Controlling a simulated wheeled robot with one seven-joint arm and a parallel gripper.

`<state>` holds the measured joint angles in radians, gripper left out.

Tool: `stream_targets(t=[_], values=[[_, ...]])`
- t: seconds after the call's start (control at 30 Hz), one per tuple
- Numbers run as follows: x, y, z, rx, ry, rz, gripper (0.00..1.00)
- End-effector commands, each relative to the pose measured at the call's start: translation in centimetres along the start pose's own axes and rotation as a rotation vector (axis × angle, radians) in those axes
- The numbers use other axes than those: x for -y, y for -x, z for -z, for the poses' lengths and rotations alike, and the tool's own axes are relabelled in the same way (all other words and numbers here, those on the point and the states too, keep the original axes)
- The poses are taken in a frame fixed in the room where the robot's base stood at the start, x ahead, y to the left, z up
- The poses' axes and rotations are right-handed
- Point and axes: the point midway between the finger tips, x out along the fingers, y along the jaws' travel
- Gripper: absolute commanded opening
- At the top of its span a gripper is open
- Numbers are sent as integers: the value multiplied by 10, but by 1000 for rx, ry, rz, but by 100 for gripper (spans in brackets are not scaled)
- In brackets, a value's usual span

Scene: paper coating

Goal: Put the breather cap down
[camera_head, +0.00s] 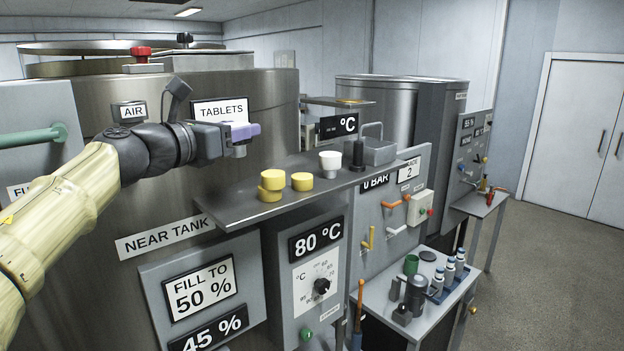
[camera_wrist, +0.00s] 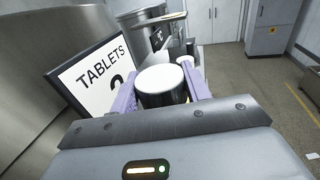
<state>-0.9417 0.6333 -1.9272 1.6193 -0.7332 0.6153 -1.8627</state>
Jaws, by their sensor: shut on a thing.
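My gripper (camera_head: 242,132), with purple fingers, is over the left part of the grey shelf (camera_head: 235,207), next to the TABLETS sign. It is shut on a small round thing, which I take to be the breather cap. In the wrist view the cap (camera_wrist: 163,82) has a pale round top and dark sides and sits upright between the fingers (camera_wrist: 163,92). In the head view only a small grey part of the cap (camera_head: 240,151) shows below the fingers. It appears held above the shelf, apart from it.
The TABLETS sign (camera_head: 221,110) is close behind my gripper. A lower side table (camera_head: 378,291) holds bottles and small parts.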

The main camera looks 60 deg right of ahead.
Motion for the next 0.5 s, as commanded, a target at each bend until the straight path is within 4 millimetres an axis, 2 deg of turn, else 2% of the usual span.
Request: stream_targets(t=[0.17,0.37,0.5], values=[[0,0,18,2,5,3,24],[0,1,50,2,4,2,24],[0,0,58,2,1,1,24]])
